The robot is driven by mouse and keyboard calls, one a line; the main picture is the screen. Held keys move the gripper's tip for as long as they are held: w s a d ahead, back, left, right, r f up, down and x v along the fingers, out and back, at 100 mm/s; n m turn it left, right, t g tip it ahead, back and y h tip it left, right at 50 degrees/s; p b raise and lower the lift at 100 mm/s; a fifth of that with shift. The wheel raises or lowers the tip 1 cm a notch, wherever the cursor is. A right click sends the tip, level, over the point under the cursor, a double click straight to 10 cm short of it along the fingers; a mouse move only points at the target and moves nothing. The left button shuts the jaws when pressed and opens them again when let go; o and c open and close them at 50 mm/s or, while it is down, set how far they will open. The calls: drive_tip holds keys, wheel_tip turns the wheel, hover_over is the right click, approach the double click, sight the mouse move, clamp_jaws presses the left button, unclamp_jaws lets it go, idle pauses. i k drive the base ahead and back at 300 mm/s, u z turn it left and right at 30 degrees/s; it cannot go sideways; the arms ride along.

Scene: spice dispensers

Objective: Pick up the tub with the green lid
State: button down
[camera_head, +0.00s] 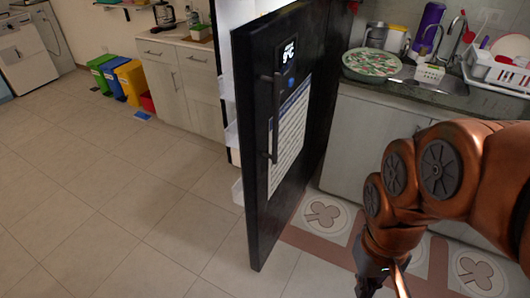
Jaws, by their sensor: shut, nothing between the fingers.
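A round, wide container (371,64) with a green rim and a green, red and white patterned top sits on the kitchen counter at the upper right. I cannot tell whether it is the tub with the green lid, and no other clear match shows. My gripper (384,284) is low at the bottom edge, partly cut off by the frame. It is shut and empty, below and well apart from the container.
A black fridge door (285,125) stands open in the middle, left of my arm. A dish rack (498,72) and a sink (430,82) are on the counter (350,90). Coloured bins (130,80) stand at the back left. The tiled floor at left is clear.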

sight(200, 35)
drive_tip(key=i, duration=1)
